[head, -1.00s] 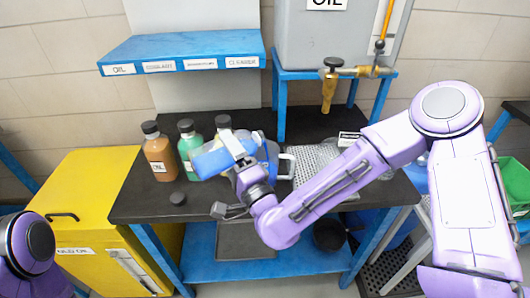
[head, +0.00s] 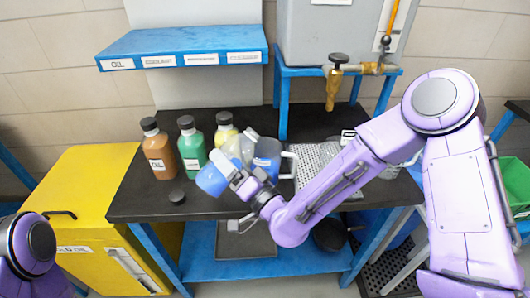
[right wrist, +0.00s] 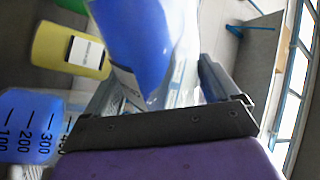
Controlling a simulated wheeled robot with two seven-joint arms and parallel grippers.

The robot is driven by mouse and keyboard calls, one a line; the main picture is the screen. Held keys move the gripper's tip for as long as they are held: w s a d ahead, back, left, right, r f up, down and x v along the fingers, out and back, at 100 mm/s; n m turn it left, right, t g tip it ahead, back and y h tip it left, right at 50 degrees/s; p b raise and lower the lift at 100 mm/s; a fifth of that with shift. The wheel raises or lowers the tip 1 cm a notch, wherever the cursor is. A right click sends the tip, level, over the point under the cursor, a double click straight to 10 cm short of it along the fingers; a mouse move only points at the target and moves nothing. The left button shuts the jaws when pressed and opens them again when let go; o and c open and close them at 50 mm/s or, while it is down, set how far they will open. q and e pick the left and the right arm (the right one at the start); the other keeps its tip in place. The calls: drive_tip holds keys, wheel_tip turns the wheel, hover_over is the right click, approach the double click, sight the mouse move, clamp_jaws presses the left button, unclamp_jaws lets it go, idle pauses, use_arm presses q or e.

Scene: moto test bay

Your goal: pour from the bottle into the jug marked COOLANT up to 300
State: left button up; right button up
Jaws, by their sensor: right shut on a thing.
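My right gripper (head: 236,176) is shut on a clear bottle (head: 213,179) of blue liquid, just left of the jug. The bottle is tilted, its blue base end at lower left and its clear upper part towards upper right. In the right wrist view the bottle (right wrist: 135,40) is between the fingers. The jug (head: 267,160) stands on the dark bench with blue liquid inside and its handle at right; its label is unreadable. In the right wrist view the jug (right wrist: 25,125) shows marks 100, 200 and 300, with blue up to around 300. My left gripper is out of view.
Orange (head: 158,152), green (head: 191,147) and yellow (head: 225,130) capped bottles stand at the bench's back left. A black cap (head: 177,197) lies near the front. A perforated tray (head: 308,170) lies right of the jug. A brass tap (head: 334,90) hangs behind.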

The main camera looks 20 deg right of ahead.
sight(228, 152)
drive_tip(key=r+n+p, duration=0.2)
drive_tip(key=r, duration=0.1)
drive_tip(key=d+r+n+p, duration=0.1)
drive_tip(key=r, duration=0.1)
drive_tip(key=shift+w+g+y, duration=0.3)
drive_tip(key=shift+g+y, duration=0.1)
wheel_tip(228, 152, down, 2)
drive_tip(key=shift+a+f+n+g+b, duration=0.1)
drive_tip(key=shift+n+g+b, duration=0.05)
drive_tip(key=shift+n+b, duration=0.4)
drive_tip(key=shift+a+f+n+g+b, duration=0.15)
drive_tip(key=shift+n+b, duration=0.15)
drive_tip(key=shift+n, duration=0.35)
drive_tip(key=shift+a+r+n+g+p, duration=0.1)
drive_tip(key=shift+r+n+g+p, duration=0.3)
drive_tip(key=shift+n, duration=0.8)
drive_tip(key=shift+w+a+f+n, duration=0.1)
drive_tip(key=shift+a+n, duration=0.05)
drive_tip(key=shift+n, duration=0.85)
drive_tip(key=shift+a+f+n+g+b, duration=0.1)
drive_tip(key=shift+f+n+g+b, duration=0.25)
drive_tip(key=shift+f+b, duration=0.3)
drive_tip(key=shift+f+n, duration=0.4)
drive_tip(key=shift+n, duration=0.15)
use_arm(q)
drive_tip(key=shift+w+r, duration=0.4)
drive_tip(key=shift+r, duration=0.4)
use_arm(e)
drive_tip(key=shift+w, duration=0.1)
